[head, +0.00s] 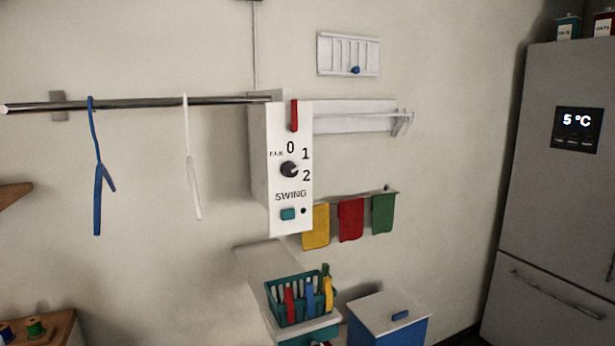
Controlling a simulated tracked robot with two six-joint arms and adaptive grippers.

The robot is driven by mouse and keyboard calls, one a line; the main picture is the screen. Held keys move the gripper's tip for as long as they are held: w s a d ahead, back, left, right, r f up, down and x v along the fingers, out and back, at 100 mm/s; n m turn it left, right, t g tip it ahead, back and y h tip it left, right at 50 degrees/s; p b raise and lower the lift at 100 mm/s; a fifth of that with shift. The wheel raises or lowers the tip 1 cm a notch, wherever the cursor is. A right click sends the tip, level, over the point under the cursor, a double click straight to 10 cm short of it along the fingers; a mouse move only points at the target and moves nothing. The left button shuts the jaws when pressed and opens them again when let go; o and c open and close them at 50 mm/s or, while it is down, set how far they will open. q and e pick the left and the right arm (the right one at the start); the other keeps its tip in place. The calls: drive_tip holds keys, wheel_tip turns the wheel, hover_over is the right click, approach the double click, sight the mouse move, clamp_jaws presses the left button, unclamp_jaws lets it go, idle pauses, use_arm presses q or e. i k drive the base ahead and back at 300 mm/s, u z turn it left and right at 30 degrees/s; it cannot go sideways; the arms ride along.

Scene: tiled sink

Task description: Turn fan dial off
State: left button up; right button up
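The fan dial (289,169) is a round dark knob on the front of a white control box (291,220) on the wall. The marks 0, 1 and 2 run from above the knob round its right side, with small lettering at its upper left. A lighter part shows at the knob's right side, but I cannot tell for sure which mark it points to. Neither of my grippers is in the head view.
A metal rail (150,103) with a blue hanger (98,190) and a white hanger (192,175) runs left of the box. A red strip (294,115) and a teal button (288,214) are on the box. A teal basket (272,302) stands below; a fridge (550,200) is right.

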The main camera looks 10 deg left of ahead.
sight(288, 169)
drive_tip(key=u, duration=0.15)
drive_tip(key=i, duration=0.9)
drive_tip(key=z, duration=0.1)
